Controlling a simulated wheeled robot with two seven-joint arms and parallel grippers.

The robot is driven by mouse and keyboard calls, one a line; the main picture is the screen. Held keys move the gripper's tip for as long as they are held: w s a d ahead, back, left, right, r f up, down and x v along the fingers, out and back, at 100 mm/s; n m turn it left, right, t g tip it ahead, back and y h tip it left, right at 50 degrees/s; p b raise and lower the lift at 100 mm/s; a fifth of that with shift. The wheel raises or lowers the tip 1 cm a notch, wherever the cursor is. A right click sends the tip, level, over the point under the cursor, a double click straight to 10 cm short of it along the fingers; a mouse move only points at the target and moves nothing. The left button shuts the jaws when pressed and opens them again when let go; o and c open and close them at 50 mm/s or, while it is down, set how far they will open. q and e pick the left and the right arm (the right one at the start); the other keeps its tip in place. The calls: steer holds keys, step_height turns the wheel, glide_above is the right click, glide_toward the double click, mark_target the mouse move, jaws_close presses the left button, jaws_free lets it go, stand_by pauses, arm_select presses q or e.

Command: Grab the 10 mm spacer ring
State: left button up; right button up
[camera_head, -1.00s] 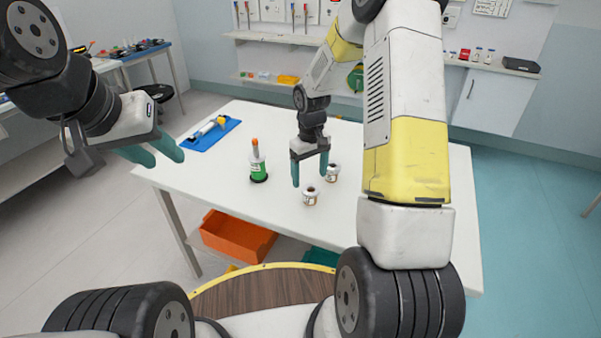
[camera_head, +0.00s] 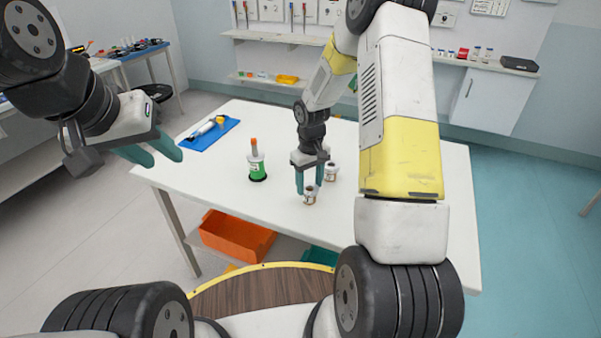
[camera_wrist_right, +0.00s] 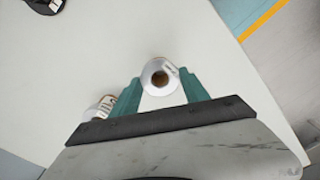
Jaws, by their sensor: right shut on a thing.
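Two small white ring-like pieces with labels stand on the white table (camera_head: 220,190); the label print is too small to read. My right gripper (camera_head: 309,184) points down and is shut on the nearer ring (camera_head: 310,197). The right wrist view shows this ring (camera_wrist_right: 160,77) from above, with its round hole, between the teal fingertips. The ring seems still at table height. The other ring (camera_head: 332,174) stands just behind and to the right; it also shows beside a finger in the right wrist view (camera_wrist_right: 102,106). My left gripper (camera_head: 155,152) is open and empty off the table's left edge.
A blue mat (camera_head: 205,137) with a tool lies at the table's back left. An orange bin (camera_head: 236,235) sits below the tabletop. The table's front left is clear.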

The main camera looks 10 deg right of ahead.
steer(key=shift+r, duration=0.1)
steer(key=shift+r, duration=0.5)
steer(key=s+r, duration=0.1)
steer(key=s, duration=0.4)
steer(key=s+r, duration=0.1)
steer(key=s, duration=0.4)
steer(key=s+a+r, duration=0.1)
steer(key=s, duration=0.5)
steer(key=shift+r, duration=0.4)
